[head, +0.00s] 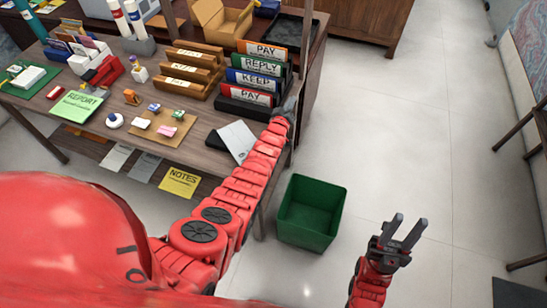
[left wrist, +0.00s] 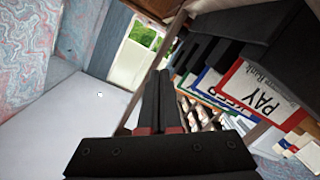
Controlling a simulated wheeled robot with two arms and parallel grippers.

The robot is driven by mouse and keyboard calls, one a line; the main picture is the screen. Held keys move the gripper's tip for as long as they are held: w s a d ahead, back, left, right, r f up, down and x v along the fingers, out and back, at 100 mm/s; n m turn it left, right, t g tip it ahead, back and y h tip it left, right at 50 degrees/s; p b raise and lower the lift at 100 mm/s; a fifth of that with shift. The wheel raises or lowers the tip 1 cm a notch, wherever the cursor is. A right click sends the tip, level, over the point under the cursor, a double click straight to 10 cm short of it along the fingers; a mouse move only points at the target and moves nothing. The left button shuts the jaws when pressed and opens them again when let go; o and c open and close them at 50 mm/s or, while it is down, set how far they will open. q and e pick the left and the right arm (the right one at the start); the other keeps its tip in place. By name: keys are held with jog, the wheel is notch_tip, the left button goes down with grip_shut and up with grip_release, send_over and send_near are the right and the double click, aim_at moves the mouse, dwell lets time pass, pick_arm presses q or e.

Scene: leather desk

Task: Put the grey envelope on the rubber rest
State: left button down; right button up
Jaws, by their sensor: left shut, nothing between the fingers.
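A pale grey flat piece, which looks like the grey envelope (head: 238,138), lies at the desk's front right. Its left part is over or against a small black pad (head: 214,144), which may be the rubber rest; how much they overlap I cannot tell. My left gripper (head: 289,106) is beyond the envelope, up and to the right of it, at the desk's right edge by the upright folders. In the left wrist view its black fingers (left wrist: 160,88) are together and empty.
Upright labelled folders (head: 258,77) stand close to my left gripper; a PAY label (left wrist: 264,98) shows in the left wrist view. A desk post (head: 306,50) rises nearby. A green bin (head: 311,212) stands on the floor. Wooden trays (head: 190,70) and small items crowd the desk's left.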

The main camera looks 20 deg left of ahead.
pick_arm(q)
notch_tip(320, 180, down, 4)
jog(key=s+a+n+g+y, duration=0.1)
jog(key=s+a+n+g, duration=0.1)
jog(key=n+g, duration=0.5)
jog(key=s+d+r+n+g, duration=0.25)
jog(key=s+g, duration=0.25)
jog(key=s, duration=0.4)
jog(key=s+d+r+n+g, duration=0.1)
jog(key=s+d+r+g, duration=0.15)
jog(key=s+g, duration=0.45)
jog(key=s+a+f+t+p, duration=0.1)
jog(key=a+f+t+p, duration=0.1)
jog(key=f, duration=0.8)
jog(key=shift+s+a+h+p, duration=0.4)
jog(key=shift+a, duration=0.3)
jog(key=shift+a, duration=0.1)
